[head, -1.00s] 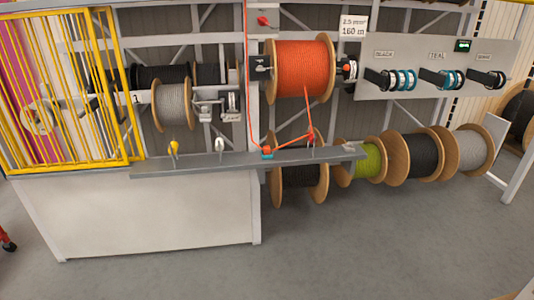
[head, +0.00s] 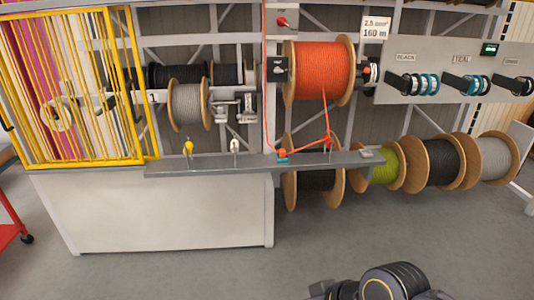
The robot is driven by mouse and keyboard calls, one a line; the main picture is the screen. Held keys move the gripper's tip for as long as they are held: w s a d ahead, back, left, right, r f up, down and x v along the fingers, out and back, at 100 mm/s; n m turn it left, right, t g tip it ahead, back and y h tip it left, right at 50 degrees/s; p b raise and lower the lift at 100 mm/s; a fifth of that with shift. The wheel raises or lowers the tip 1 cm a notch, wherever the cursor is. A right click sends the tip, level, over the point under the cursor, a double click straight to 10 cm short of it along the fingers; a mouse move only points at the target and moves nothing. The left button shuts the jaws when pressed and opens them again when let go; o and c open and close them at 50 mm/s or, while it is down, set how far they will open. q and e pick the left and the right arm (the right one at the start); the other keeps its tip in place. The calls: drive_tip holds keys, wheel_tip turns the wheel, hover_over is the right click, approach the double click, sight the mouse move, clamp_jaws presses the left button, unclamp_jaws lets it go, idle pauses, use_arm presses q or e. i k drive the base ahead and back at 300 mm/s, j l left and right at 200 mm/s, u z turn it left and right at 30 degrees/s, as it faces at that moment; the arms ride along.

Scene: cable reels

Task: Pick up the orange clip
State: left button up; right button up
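A small orange-red clip-like piece (head: 328,143) stands on the grey rail (head: 215,164), below the orange reel (head: 320,72). Orange cable runs from the reel down to it, then left to a small teal piece with an orange top (head: 282,155) on the rail. Which of these two pieces is the orange clip is too small to tell for certain. A yellow clip (head: 188,149) and a white clip (head: 235,146) stand farther left on the rail. Neither of my grippers is in view; only a dark part of my arm shows at the bottom right.
A yellow barred guard (head: 75,90) covers the left end of the bench (head: 150,210). Several reels, including a green one (head: 383,164), stand low at right. A panel (head: 455,75) holds black and teal rings. A red cart (head: 8,225) is at left. The grey floor in front is mostly clear.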

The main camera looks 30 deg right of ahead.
sight(282, 152)
drive_tip(key=i+l+z, duration=0.15)
drive_tip(key=i+z, duration=0.65)
drive_tip(key=i+j+z, duration=0.15)
drive_tip(key=i+z, duration=0.25)
drive_tip(key=i+j+z, duration=0.4)
drive_tip(key=i+l+z, duration=0.2)
drive_tip(key=z, duration=0.2)
drive_tip(key=i+z, duration=0.8)
drive_tip(key=i+j+z, duration=0.1)
drive_tip(key=i+z, duration=0.3)
drive_tip(key=i+u, duration=0.2)
drive_tip(key=u, duration=0.2)
drive_tip(key=i+l+u, duration=0.2)
drive_tip(key=u, duration=0.2)
drive_tip(key=i+l+u, duration=0.2)
drive_tip(key=u, duration=3.7)
